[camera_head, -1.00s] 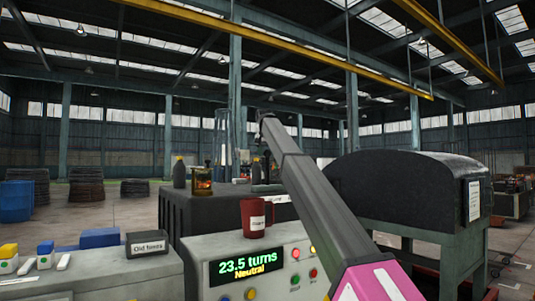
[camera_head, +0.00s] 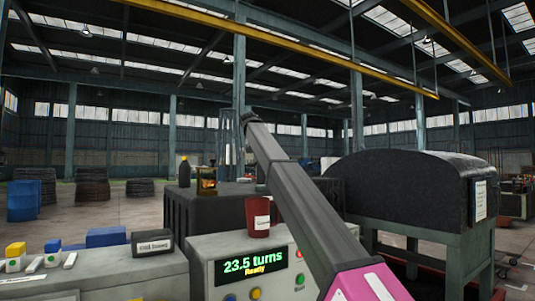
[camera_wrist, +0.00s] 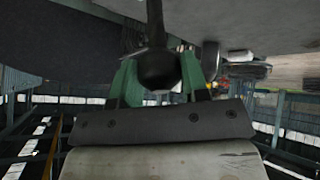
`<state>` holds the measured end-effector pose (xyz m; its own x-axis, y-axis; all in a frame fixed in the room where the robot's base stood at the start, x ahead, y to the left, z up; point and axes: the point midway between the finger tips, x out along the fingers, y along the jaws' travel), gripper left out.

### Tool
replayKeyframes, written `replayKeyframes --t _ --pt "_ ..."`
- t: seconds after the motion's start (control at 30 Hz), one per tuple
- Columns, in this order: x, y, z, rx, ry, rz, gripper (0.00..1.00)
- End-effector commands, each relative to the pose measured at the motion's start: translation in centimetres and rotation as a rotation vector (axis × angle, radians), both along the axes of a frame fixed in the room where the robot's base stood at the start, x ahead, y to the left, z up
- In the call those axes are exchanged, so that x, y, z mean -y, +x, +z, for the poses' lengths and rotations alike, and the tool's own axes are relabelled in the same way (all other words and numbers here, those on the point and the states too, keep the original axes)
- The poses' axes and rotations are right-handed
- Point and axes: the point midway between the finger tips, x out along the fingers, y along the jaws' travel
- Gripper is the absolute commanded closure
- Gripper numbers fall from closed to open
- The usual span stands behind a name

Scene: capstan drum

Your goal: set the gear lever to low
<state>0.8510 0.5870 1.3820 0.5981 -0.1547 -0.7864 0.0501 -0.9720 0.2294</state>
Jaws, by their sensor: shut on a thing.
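The gear lever (camera_wrist: 155,22) shows in the wrist view as a dark rod with a round black knob (camera_wrist: 158,72). My gripper (camera_wrist: 160,66) has its green fingers on both sides of the knob and is shut on it. In the head view my arm crosses the middle, and the gripper and lever cannot be made out there. The panel display (camera_head: 248,265) reads "23.5 turns" and "Ready". The lever's gate and position marks are not visible.
A red mug (camera_head: 258,217) stands on the control panel (camera_head: 205,250). A small lantern (camera_head: 207,181) and a dark bottle (camera_head: 184,172) stand on a dark cabinet behind. A black-hooded machine (camera_head: 410,188) is on the right. A labelled dark box (camera_head: 152,243) is at left.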

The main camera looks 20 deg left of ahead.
Motion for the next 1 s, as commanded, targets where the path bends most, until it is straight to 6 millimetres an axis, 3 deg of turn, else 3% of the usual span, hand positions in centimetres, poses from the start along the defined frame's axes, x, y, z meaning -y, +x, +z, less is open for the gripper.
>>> replayKeyframes --t 0.3,0.83,0.87,0.93,1.0 --pt "-1.6 -1.8 -1.1 0.037 -0.031 0.000 1.00" --pt "-2.0 -2.4 -1.5 0.030 -0.028 0.001 1.00" --pt "-2.0 -2.4 -1.5 0.029 -0.028 0.001 0.55" --pt "-2.0 -2.4 -1.6 0.029 -0.028 0.001 0.35" --pt "-2.0 -2.3 -1.5 0.031 -0.029 0.001 0.35"
